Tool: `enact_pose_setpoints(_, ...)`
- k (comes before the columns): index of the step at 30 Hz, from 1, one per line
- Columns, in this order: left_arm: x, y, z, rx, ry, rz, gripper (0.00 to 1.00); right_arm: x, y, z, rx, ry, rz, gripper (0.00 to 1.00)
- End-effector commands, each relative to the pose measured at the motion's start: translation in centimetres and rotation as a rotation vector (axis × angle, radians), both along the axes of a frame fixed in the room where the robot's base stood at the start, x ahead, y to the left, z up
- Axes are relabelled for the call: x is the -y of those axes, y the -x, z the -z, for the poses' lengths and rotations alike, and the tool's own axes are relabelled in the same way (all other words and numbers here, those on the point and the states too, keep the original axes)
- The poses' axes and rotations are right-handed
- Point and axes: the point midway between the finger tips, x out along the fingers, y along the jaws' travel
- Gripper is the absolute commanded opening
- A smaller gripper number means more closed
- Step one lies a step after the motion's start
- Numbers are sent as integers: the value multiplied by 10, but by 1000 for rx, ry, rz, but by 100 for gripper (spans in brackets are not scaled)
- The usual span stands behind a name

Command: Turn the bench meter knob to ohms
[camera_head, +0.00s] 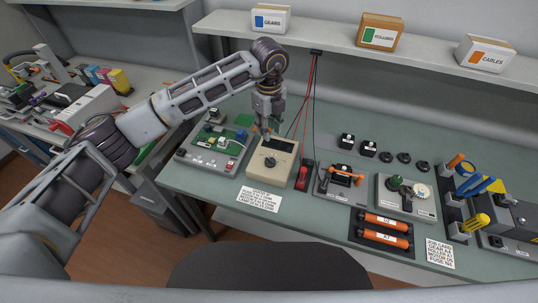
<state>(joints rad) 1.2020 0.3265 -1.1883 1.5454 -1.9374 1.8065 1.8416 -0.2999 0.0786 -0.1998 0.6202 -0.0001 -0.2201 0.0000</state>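The bench meter (285,172) is a beige box on the green bench, near the middle of the head view. Its dark round knob (270,161) is on the top face; the picture is too small to read its setting. My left gripper (266,132) points down over the far edge of the meter, just behind the knob in the picture. Its fingers are small and partly merged with the meter behind them, so whether they are open or touching it cannot be told. My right gripper is not in view.
A green circuit board unit (216,146) stands close left of the meter. A red probe (303,177) with hanging cables is close right. A printed card (259,199) lies in front. Further right are a black-clamp fixture (330,188), a grey knob unit (408,210) and orange-black rollers (385,222).

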Motion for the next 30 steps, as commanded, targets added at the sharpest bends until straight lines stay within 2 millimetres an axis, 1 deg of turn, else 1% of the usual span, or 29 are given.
enact_pose_setpoints(5, 0, 0, 5, -1, 1, 0, 30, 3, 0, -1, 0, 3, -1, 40)
enact_pose_setpoints(11, 0, 1, 20, -3, 1, 0, 30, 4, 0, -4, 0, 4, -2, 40)
enact_pose_setpoints(22, 0, 1, 68, -3, 1, 1, 30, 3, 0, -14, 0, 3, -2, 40)
enact_pose_setpoints(30, 0, 1, 103, -3, 1, 1, 30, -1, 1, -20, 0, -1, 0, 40)
